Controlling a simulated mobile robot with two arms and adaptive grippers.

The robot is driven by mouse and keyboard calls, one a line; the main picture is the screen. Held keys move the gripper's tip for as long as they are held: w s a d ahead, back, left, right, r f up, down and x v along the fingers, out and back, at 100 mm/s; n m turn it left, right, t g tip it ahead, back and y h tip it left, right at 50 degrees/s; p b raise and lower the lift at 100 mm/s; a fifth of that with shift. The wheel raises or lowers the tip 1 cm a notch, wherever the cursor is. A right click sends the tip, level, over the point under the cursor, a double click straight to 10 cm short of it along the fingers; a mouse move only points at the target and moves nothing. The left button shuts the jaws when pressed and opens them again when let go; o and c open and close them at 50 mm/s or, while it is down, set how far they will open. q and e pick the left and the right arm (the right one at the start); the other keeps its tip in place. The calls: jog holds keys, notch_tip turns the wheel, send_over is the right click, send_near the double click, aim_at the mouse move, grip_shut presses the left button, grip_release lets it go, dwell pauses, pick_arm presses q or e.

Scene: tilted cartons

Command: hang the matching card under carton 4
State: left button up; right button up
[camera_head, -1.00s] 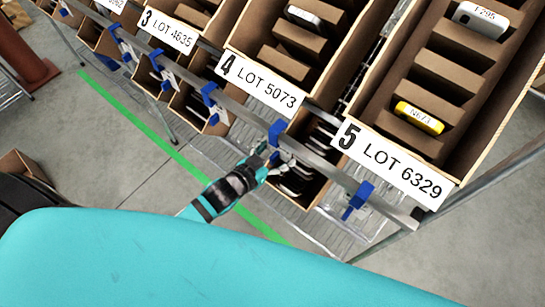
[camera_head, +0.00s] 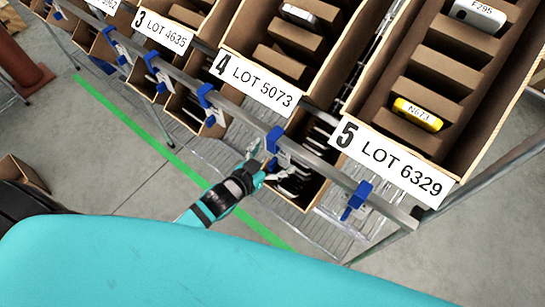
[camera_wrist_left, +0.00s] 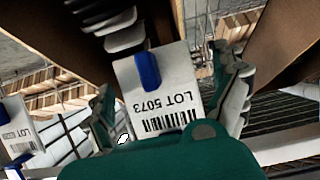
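Carton 4 (camera_head: 328,62) stands tilted on the rack, with its sign (camera_head: 255,80) reading LOT 5073. Below it, a blue clip (camera_head: 275,138) sits on the metal rail. In the left wrist view a white card (camera_wrist_left: 160,100) with a barcode reads LOT 5073 upside down. The blue clip (camera_wrist_left: 149,70) overlaps the card's edge, and the card appears to hang in it. My left gripper (camera_head: 259,162) is just below the rail at this clip. In the wrist view its fingers (camera_wrist_left: 168,98) are spread on either side of the card, with the gripper open. My right gripper is not in view.
Carton 5 (camera_head: 490,115), signed LOT 6329, stands to the right, with another blue clip (camera_head: 357,200) below it. Carton 3's sign (camera_head: 163,32) is to the left. A lower carton (camera_head: 306,192) holding dark items is close behind the gripper. Another card (camera_wrist_left: 15,128) hangs at left in the wrist view.

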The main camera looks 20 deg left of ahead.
pick_arm(q)
jog(key=v, duration=1.2)
jog(key=s+a+f+n+g+y, duration=0.1)
jog(key=s+a+f+g+y, duration=0.15)
jog(key=f, duration=1.05)
jog(key=s+a+f+g+y, duration=0.15)
jog(key=s+a+f, duration=0.25)
jog(key=f, duration=0.9)
jog(key=s+f+g, duration=0.7)
jog(key=s+f, duration=1)
jog(key=s, duration=0.3)
jog(key=shift+s+n+g+y, duration=0.3)
